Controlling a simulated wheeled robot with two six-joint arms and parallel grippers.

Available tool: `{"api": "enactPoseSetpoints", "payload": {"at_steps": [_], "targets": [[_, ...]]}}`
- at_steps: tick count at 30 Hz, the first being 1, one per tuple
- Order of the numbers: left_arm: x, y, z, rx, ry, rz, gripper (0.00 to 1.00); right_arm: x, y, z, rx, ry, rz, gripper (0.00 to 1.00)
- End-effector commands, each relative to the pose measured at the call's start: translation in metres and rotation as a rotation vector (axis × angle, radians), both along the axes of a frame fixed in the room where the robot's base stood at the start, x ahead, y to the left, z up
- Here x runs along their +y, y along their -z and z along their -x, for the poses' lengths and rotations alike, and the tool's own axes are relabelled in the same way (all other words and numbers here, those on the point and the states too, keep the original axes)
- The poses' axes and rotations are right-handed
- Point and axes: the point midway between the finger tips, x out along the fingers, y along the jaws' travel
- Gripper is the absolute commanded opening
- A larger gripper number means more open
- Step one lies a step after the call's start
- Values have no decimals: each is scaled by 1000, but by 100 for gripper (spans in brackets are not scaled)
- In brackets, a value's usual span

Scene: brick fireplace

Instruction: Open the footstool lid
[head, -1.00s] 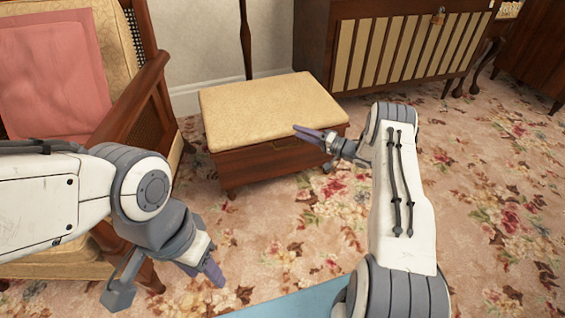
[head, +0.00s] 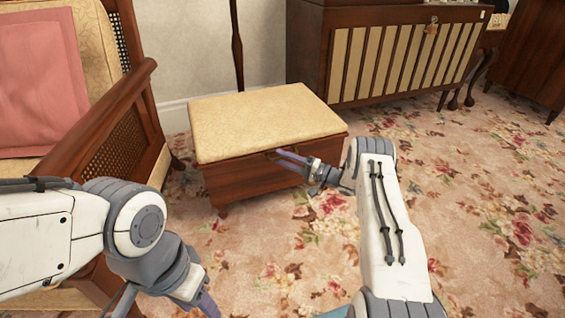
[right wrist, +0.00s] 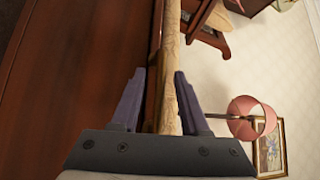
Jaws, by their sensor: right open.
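The footstool (head: 232,186) is a dark wooden box on short feet. Its lid (head: 260,115) has a padded yellow-cream top and looks shut. My right gripper (head: 284,158) is at the front of the box, just below the lid's front edge. In the right wrist view, my right gripper (right wrist: 158,100) is open, and the lid's padded edge (right wrist: 172,60) runs between its fingers from my view. I cannot tell whether the fingers touch it. My left gripper (head: 205,303) hangs at the bottom edge, away from the footstool and partly cut off.
A wooden armchair (head: 95,150) with a pink cushion (head: 38,85) stands close to the footstool's left. A slatted cabinet (head: 400,60) stands behind and to the right. Floral carpet (head: 460,200) is clear at the right. The wrist view also shows a pink-shaded lamp (right wrist: 252,112).

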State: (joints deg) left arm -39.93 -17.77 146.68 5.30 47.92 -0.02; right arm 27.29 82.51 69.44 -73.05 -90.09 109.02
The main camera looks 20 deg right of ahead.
Motion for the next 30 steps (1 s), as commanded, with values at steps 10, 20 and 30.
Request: {"api": "enactPoseSetpoints", "payload": {"at_steps": [10, 20, 30], "targets": [[0, 4, 0, 0, 0, 0, 50, 4, -2, -5, 1, 3, 0, 45], [0, 4, 0, 0, 0, 0, 50, 4, -2, -5, 0, 3, 1, 0], [0, 4, 0, 0, 0, 0, 50, 4, -2, -5, 1, 2, 0, 0]]}}
